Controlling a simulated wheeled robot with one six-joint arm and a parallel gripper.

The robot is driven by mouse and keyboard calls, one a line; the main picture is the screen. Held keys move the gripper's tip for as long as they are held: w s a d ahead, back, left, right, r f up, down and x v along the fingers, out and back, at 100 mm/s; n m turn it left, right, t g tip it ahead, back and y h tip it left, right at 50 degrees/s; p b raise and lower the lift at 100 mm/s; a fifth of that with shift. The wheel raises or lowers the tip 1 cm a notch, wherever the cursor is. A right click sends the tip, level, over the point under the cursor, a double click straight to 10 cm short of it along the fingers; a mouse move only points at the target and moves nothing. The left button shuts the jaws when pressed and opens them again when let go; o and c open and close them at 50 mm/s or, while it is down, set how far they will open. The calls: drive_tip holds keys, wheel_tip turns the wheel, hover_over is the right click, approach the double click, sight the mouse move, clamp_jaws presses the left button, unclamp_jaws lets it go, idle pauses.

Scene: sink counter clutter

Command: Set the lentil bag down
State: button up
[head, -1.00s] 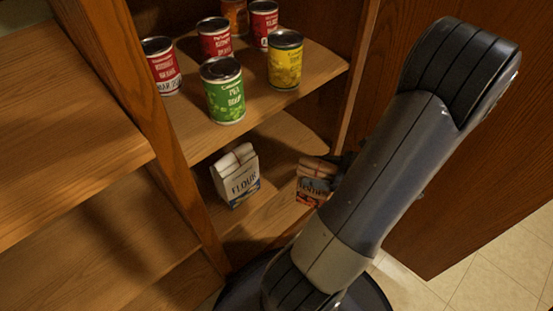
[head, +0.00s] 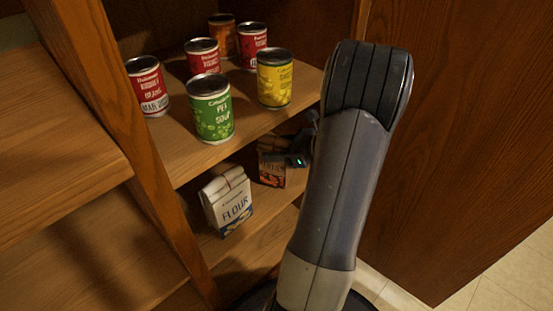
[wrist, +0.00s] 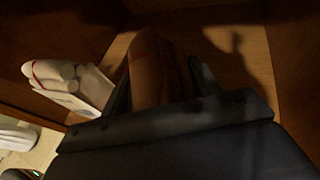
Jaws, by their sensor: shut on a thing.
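The lentil bag (head: 271,173) is a small dark-orange and brown packet in the lower compartment of the wooden cabinet, behind and right of the flour bag. My gripper (head: 286,158) is shut on it, and my arm reaches in from the right. In the wrist view the bag (wrist: 155,72) stands between the two fingers (wrist: 165,92), its brown top showing. The bag looks upright. Its base is partly hidden, and I cannot tell whether it touches the lower shelf (head: 262,226).
A white flour bag (head: 231,208) stands close by on the lower shelf, and also shows in the wrist view (wrist: 78,84). Several cans, including a green pea soup can (head: 211,112), stand on the shelf above (head: 270,122). A wooden panel (head: 450,130) is at right.

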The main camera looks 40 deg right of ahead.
drive_tip(key=shift+f+b, duration=0.9)
drive_tip(key=shift+f, duration=0.75)
drive_tip(key=shift+f, duration=0.2)
drive_tip(key=o, duration=1.3)
drive_tip(key=shift+o, duration=0.2)
drive_tip(key=shift+r, duration=0.25)
drive_tip(key=p+v, duration=0.3)
drive_tip(key=v, duration=0.9)
drive_tip(key=shift+p, duration=0.4)
